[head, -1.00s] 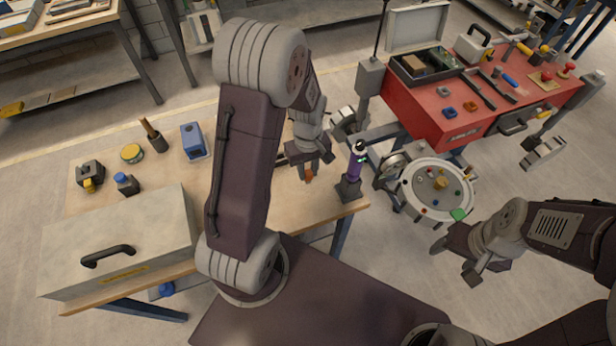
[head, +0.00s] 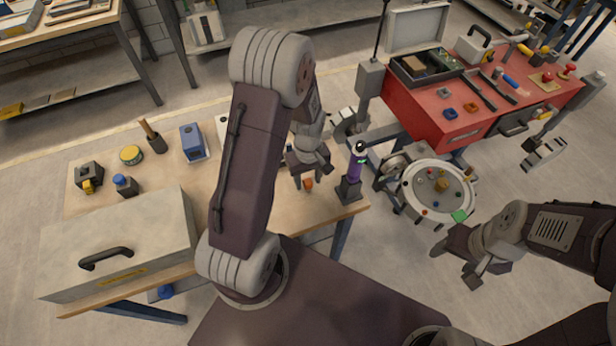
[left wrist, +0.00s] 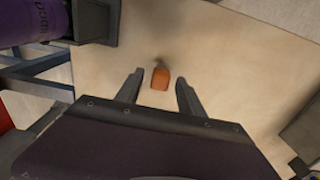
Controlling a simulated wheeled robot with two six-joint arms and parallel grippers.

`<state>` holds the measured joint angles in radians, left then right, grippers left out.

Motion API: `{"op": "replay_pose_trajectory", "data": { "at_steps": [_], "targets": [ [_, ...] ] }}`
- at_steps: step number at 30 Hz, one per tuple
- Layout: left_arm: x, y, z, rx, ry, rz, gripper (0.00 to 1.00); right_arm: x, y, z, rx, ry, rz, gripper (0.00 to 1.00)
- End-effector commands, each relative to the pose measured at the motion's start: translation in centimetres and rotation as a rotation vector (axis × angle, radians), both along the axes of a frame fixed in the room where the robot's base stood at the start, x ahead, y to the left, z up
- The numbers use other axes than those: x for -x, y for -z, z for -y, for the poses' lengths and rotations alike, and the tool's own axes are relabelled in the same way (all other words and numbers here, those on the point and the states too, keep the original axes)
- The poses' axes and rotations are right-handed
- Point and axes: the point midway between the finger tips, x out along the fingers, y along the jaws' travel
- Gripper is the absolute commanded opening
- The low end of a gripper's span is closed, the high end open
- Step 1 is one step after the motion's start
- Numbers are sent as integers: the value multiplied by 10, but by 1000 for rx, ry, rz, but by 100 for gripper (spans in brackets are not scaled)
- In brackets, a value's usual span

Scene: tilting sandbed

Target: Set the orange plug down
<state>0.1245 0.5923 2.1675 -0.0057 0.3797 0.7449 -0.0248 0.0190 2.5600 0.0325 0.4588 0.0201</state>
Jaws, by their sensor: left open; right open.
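The orange plug (head: 308,184) rests on the wooden workbench near its right edge. In the left wrist view the plug (left wrist: 161,77) lies on the bare bench top, just beyond and between the fingertips. My left gripper (head: 312,180) is open above the plug, its fingers (left wrist: 158,85) spread on either side and apart from it. My right gripper (head: 457,263) is open and empty, below the round sandbed (head: 408,190) in the picture.
A purple cylinder in a dark holder (head: 351,188) stands at the bench corner, close right of my left gripper. A blue box (head: 193,143), a grey case (head: 122,240) and small items occupy the bench's left part. A red tool cabinet (head: 430,117) stands at the back right.

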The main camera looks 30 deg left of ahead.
Motion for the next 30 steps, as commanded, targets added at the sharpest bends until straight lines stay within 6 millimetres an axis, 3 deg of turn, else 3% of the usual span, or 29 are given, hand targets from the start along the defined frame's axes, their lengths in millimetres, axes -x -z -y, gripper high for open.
{"op": "replay_pose_trajectory", "data": {
  "at_steps": [5,12,18,25,30],
  "targets": [
    [-1,-22,0,-1,0,5,45,0,-6,0,0,0,0,61],
    [-2,-83,0,-1,0,8,45,0,-14,0,0,0,0,61],
    [-1,-116,0,0,0,3,45,0,-17,0,0,0,0,61],
    [2,-124,2,1,19,2,45,0,-18,0,0,0,0,61],
    [48,-119,33,-4,471,57,45,0,-18,0,0,0,0,61]
  ]
}}
